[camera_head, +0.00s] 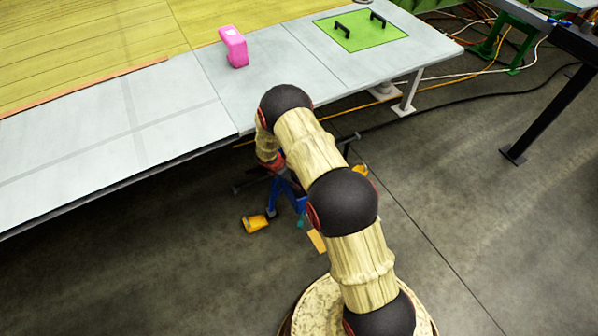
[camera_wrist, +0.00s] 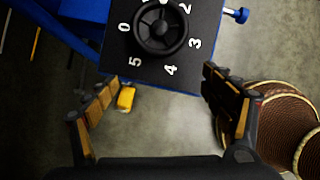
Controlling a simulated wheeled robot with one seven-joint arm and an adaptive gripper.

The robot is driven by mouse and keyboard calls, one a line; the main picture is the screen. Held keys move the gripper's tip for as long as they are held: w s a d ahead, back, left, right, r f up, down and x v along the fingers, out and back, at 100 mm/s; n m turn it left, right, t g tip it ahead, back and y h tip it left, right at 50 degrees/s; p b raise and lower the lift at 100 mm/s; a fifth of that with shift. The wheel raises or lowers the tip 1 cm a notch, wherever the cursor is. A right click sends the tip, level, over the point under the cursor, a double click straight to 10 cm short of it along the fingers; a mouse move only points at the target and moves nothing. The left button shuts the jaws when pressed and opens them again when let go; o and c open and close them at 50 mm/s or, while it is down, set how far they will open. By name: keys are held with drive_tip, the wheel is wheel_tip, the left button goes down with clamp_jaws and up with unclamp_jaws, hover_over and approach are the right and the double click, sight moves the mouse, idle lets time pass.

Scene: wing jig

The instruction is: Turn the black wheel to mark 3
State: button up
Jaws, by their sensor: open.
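The black wheel (camera_wrist: 161,29) sits on a dark square panel (camera_wrist: 117,47) near the top of the wrist view. White marks 0, 2, 3, 4 and 5 ring it; mark 3 (camera_wrist: 195,43) is to its right and slightly below. A white mark at the wheel's top is cut by the frame edge, so I cannot tell where the wheel points. My gripper (camera_wrist: 160,77) is open and empty, its fingers apart on either side below the wheel, not touching it. In the head view my arm largely hides the gripper and the wheel.
A blue stand (camera_head: 285,195) is under my arm, beside the grey table (camera_head: 150,105). A pink object (camera_head: 233,47) and a green plate (camera_head: 352,38) with black handles are on the table. A yellow piece (camera_wrist: 126,98) shows below the panel. A blue knob (camera_wrist: 238,14) sticks out right.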

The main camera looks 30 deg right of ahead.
drive_tip(key=a, duration=0.1)
drive_tip(key=s+a, duration=0.1)
drive_tip(key=a, duration=0.3)
drive_tip(key=shift+s+a, duration=0.2)
drive_tip(key=shift+s, duration=0.2)
